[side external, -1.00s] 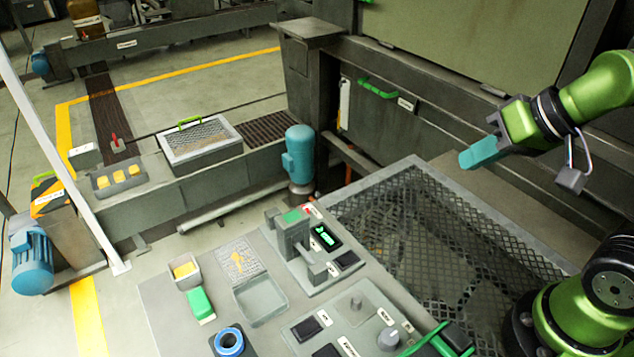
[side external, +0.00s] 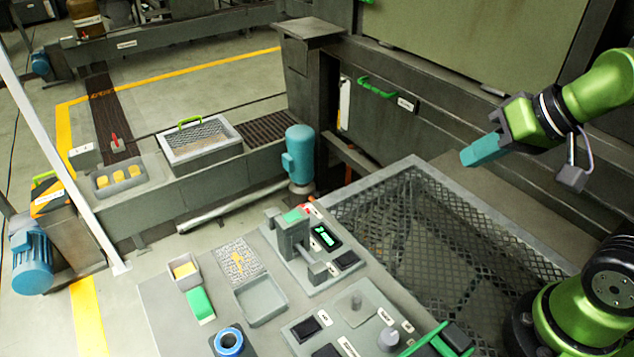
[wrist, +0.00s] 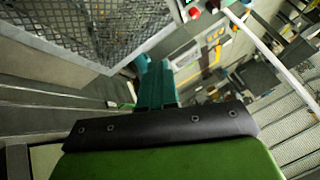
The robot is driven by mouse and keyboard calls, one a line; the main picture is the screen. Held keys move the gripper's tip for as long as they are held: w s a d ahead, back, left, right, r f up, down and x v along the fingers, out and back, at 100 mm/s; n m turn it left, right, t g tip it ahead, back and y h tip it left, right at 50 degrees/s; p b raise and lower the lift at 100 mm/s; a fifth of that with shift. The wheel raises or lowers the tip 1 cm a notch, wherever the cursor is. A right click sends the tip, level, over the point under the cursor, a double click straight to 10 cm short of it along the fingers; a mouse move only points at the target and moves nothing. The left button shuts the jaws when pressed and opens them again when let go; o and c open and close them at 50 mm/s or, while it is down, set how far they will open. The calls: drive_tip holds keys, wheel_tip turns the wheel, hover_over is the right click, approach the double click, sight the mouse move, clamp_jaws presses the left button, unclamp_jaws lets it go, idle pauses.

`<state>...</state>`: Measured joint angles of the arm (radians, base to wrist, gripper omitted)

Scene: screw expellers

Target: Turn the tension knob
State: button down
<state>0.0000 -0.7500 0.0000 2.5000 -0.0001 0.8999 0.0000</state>
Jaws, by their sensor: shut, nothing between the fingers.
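A control panel (side external: 308,318) sits on the grey bench at the bottom of the side view. The labels are too small to read, so I cannot tell which is the tension knob. My gripper (side external: 478,152) hangs high at the right, well above and away from both knobs. Its teal fingers are together and empty. They also show in the wrist view (wrist: 156,85), where I cannot make out the knobs.
A mesh-covered bin (side external: 440,235) lies between the panel and the dark machine wall. A small press-like device (side external: 291,235) with a lit display stands behind the panel. A grey tray (side external: 260,300) and blue ring (side external: 229,342) are to its left. Air around my gripper is clear.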

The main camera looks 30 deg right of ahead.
drive_tip(key=c, duration=1.8)
unclamp_jaws()
drive_tip(key=shift+o, duration=1)
drive_tip(key=shift+a+f, duration=0.1)
drive_tip(key=o, duration=0.5)
drive_tip(key=shift+w+a+f+n+g, duration=0.3)
drive_tip(key=shift+w+a+f+g, duration=0.3)
drive_tip(key=shift+w+f, duration=0.15)
drive_tip(key=o, duration=0.3)
drive_tip(key=w+a+g, duration=0.1)
drive_tip(key=w, duration=0.2)
drive_tip(key=w+a+g, duration=0.1)
drive_tip(key=w+a, duration=0.1)
drive_tip(key=w, duration=0.1)
drive_tip(key=w+a, duration=0.1)
drive_tip(key=w, duration=0.2)
drive_tip(key=shift+w+a+f+g, duration=0.2)
drive_tip(key=shift+w+a+g, duration=0.1)
drive_tip(key=shift+w+g, duration=0.1)
drive_tip(key=shift+w+a+f+m+g+h, duration=0.4)
drive_tip(key=shift+w+a+f+m+g, duration=0.45)
drive_tip(key=shift+w+a, duration=1.95)
drive_tip(key=shift+w+a+f+m+g+h, duration=0.6)
drive_tip(key=shift+w+a, duration=1.1)
drive_tip(key=shift+w, duration=2.15)
drive_tip(key=shift+m, duration=0.25)
drive_tip(key=f, duration=1.7)
drive_tip(key=shift+w+a+f, duration=0.2)
drive_tip(key=shift+a, duration=0.1)
drive_tip(key=shift+c, duration=0.3)
